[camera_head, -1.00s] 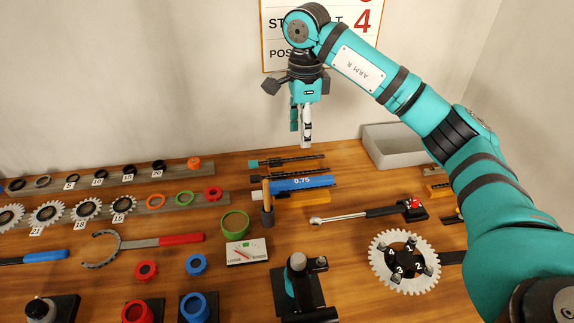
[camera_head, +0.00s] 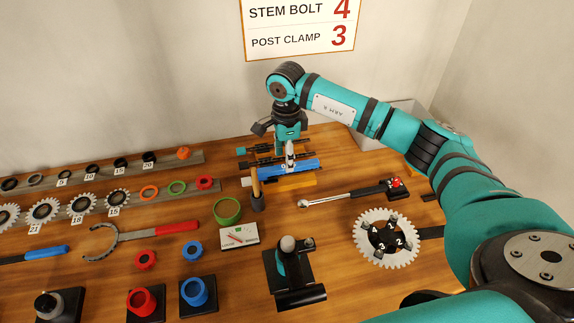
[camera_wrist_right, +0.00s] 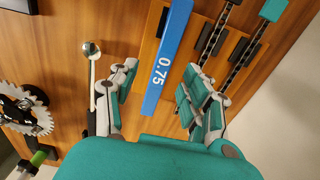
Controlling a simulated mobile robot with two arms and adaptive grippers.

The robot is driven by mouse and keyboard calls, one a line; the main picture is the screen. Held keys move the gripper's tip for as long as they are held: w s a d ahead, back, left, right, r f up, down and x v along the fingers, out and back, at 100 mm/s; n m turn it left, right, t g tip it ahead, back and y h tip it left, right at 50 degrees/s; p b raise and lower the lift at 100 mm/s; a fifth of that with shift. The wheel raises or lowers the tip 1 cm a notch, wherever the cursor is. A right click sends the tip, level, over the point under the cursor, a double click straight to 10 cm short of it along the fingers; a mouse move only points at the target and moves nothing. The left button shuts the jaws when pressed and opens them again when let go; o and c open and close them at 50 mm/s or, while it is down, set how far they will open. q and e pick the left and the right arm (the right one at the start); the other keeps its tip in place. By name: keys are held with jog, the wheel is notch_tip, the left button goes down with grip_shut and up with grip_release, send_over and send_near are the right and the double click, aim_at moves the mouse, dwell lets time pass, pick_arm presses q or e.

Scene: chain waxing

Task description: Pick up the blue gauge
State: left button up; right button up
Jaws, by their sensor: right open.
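The blue gauge (camera_head: 288,167) is a flat blue bar lying on a rack near the back of the bench. In the right wrist view the blue gauge (camera_wrist_right: 168,58) is marked 0.75 and runs between the finger pads, with gaps on both sides. My right gripper (camera_head: 290,163) is just above the gauge in the head view. In the right wrist view my right gripper (camera_wrist_right: 160,88) is open and empty, its fingers on either side of the bar. My left gripper is not in view.
A yellow-orange bar (camera_head: 295,182) lies in front of the gauge. Chain tools lie behind it. A brush with a wooden handle (camera_head: 256,185) stands close by on the left. A torque wrench (camera_head: 345,195) lies to the right. A grey bin (camera_head: 400,110) is at the back right.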

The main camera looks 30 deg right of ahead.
notch_tip(320, 180, down, 4)
jog(key=shift+w+d+r+p, duration=0.1)
jog(key=shift+w+r+p, duration=0.05)
jog(key=shift+p, duration=0.85)
jog(key=shift+f, duration=0.45)
grip_shut()
